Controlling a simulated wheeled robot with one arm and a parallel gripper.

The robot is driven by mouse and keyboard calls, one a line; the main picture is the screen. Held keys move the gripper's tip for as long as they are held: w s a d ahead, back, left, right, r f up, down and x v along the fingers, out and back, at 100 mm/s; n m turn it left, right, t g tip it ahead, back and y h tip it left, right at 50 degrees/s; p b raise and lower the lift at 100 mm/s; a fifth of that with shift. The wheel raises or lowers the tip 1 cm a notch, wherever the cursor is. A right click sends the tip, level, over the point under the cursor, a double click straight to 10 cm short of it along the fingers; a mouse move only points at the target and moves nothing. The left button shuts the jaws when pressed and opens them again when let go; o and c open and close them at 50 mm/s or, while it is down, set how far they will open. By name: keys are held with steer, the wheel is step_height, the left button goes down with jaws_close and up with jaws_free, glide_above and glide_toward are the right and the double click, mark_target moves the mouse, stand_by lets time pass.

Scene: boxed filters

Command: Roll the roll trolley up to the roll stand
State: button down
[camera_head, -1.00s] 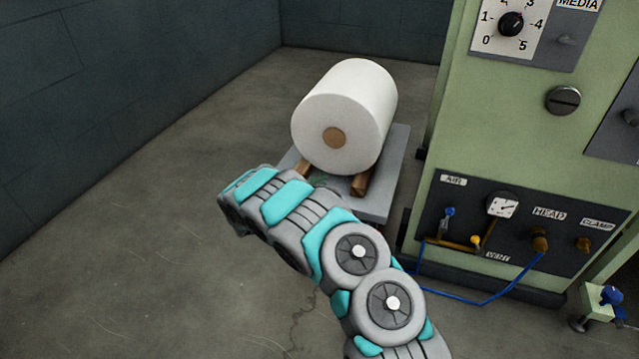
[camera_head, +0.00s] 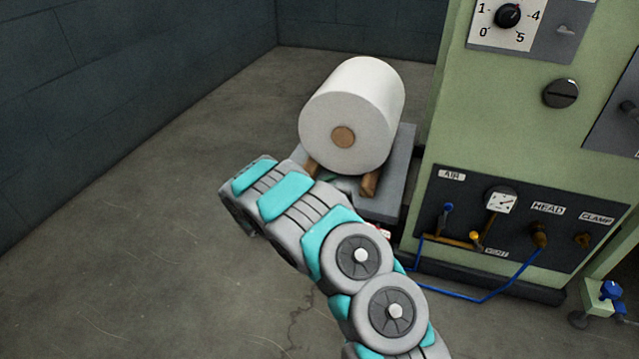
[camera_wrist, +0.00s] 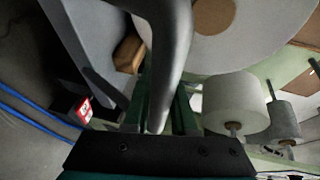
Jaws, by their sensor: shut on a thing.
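The roll trolley is a low grey platform (camera_head: 402,165) with wooden chocks (camera_head: 369,184), and a large white roll (camera_head: 350,110) with a brown core lies on it. In the head view my arm hides its near side and my gripper. In the wrist view my gripper (camera_wrist: 162,112) has its green fingers shut around a grey bar (camera_wrist: 168,60), the trolley's handle. The roll (camera_wrist: 250,18) and a chock (camera_wrist: 129,54) show behind it. I cannot make out the roll stand for certain.
A green machine (camera_head: 440,130) with a dark valve panel (camera_head: 520,222) stands close right of the trolley. A blue hose (camera_head: 480,299) loops below the panel. A smaller white roll (camera_wrist: 236,102) and a grey roll (camera_wrist: 283,120) sit on spindles. The floor at left is clear.

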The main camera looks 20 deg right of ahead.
steer(key=shift+s+d+f, duration=0.1)
steer(key=shift+s+d, duration=0.1)
steer(key=c, duration=0.7)
jaws_free()
steer(key=shift+w, duration=0.1)
steer(key=shift+a, duration=0.1)
steer(key=shift+v, duration=3.85)
